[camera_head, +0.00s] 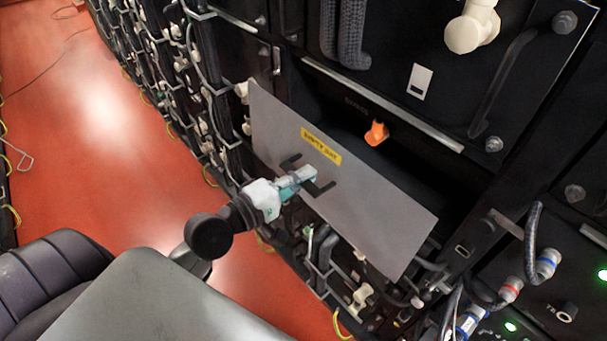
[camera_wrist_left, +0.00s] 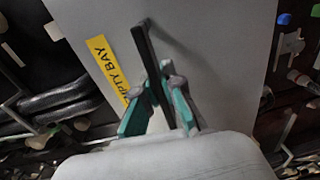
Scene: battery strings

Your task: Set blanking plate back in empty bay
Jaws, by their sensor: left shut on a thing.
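The blanking plate (camera_head: 370,205) is a flat grey panel with a yellow label and a black handle. My left gripper (camera_head: 306,178) is shut on the handle and holds the plate tilted in front of the rack. In the left wrist view the teal fingers (camera_wrist_left: 160,100) close around the black handle, beside the yellow label, which reads "EMPTY BAY" in part, on the plate (camera_wrist_left: 215,50). The empty bay (camera_head: 345,115) is a dark opening behind and above the plate, whose lower part the plate hides. My right gripper is not in view.
An orange piece (camera_head: 376,133) shows inside the bay opening. A module with a white connector (camera_head: 470,28) sits above the bay. Cables with blue and red bands (camera_head: 510,288) hang at lower right. The red floor (camera_head: 100,120) at left is mostly clear.

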